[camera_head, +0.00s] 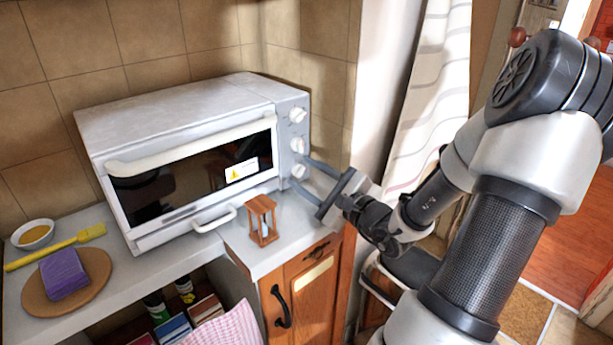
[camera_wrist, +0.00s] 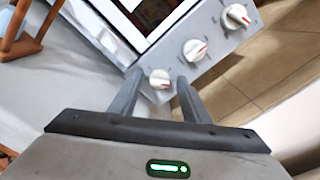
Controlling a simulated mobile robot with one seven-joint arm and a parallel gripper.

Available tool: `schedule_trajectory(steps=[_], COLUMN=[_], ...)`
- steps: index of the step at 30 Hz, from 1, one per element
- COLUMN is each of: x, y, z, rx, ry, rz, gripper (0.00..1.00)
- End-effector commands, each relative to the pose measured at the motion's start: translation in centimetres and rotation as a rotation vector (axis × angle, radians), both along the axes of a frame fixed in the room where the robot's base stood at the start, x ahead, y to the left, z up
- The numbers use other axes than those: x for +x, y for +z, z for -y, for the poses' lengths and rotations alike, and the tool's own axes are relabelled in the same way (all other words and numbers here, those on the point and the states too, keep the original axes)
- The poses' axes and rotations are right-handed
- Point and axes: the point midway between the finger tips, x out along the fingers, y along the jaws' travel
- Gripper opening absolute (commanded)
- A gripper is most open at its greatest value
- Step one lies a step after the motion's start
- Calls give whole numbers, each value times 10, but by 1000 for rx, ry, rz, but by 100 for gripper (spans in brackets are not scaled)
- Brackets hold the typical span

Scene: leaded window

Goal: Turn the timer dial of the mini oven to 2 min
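The mini oven (camera_head: 180,110) is white and stands on the counter with its door shut. Three white dials run down its right front panel: a top dial (camera_head: 297,115), a middle dial (camera_head: 298,145) and a bottom dial (camera_head: 299,171). Red marks show on the top dial (camera_wrist: 237,16), middle dial (camera_wrist: 195,50) and bottom dial (camera_wrist: 160,79) in the wrist view. I cannot read which is the timer. My gripper (camera_head: 298,170) is open, its fingertips on either side of the bottom dial; in the wrist view the fingertips (camera_wrist: 159,76) show gaps beside it. Contact is unclear.
A wooden hourglass (camera_head: 263,221) stands on the counter in front of the oven, left of my gripper. A round board (camera_head: 95,300) with a purple sponge-like block (camera_head: 64,273), a yellow brush (camera_head: 55,247) and a bowl (camera_head: 33,235) lie at left. A curtain (camera_head: 430,90) hangs at right.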

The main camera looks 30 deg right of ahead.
Motion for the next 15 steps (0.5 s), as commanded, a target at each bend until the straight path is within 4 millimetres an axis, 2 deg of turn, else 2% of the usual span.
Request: schedule_trajectory(steps=[1,6,7,15], x=[0,0,0,0], y=[0,0,0,2], z=[0,0,0,-1], rx=[0,0,0,54], ry=[0,0,0,2], rz=[0,0,0,-9], gripper=[34,5,3,3])
